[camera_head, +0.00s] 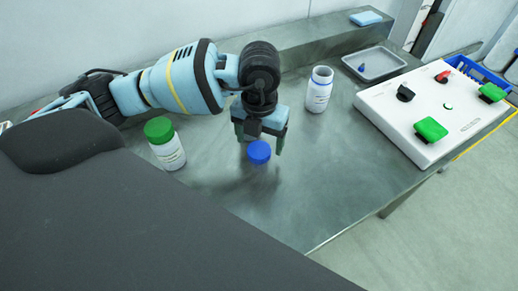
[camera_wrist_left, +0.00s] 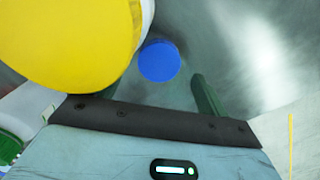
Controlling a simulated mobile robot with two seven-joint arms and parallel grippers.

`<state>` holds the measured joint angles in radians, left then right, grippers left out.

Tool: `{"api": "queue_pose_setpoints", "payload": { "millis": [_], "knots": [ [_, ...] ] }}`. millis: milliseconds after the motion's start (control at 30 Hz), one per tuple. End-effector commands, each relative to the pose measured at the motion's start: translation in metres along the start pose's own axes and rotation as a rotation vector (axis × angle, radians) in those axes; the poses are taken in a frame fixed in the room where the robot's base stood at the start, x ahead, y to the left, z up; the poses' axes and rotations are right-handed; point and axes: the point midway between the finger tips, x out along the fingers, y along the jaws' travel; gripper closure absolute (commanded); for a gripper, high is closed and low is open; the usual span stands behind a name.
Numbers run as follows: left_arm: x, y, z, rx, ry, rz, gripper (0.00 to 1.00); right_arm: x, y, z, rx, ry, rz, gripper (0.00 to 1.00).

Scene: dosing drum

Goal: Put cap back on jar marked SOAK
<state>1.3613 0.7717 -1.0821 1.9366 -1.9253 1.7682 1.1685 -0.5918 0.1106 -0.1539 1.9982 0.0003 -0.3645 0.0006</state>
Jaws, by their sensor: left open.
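A blue cap (camera_head: 259,152) lies on the steel table below my left gripper (camera_head: 260,142). The gripper points down, is open, and its fingers are on either side of the cap in the head view. The left wrist view shows the cap (camera_wrist_left: 159,60) just beyond the fingers, apparently untouched. A white jar without a cap (camera_head: 319,90) stands upright to the right of the gripper; its label is too small to read. A jar with a green cap (camera_head: 165,143) stands at the left; its label is also unreadable. My right gripper is not seen.
In the left wrist view a large yellow lid (camera_wrist_left: 70,40) on a white container is close beside the gripper; my arm may hide it in the head view. A grey tray (camera_head: 374,75) and a white control box (camera_head: 435,135) are at the right. The front table is clear.

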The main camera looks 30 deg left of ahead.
Motion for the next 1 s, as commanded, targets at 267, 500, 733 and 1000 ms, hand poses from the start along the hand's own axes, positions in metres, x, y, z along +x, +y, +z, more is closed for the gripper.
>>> {"api": "queue_pose_setpoints", "payload": {
  "millis": [267,500,733,1000],
  "knots": [
    [0.030,0.001,0.001,0.000,0.000,0.001,0.22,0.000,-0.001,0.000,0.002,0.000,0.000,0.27],
    [0.031,0.001,0.001,0.000,-0.001,0.000,0.22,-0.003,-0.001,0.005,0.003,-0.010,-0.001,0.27],
    [0.030,0.001,0.001,0.000,-0.001,0.000,0.37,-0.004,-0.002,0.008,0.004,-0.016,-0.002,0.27],
    [0.030,0.001,0.001,0.000,-0.001,0.000,0.69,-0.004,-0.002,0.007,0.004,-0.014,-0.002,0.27]
  ]
}}
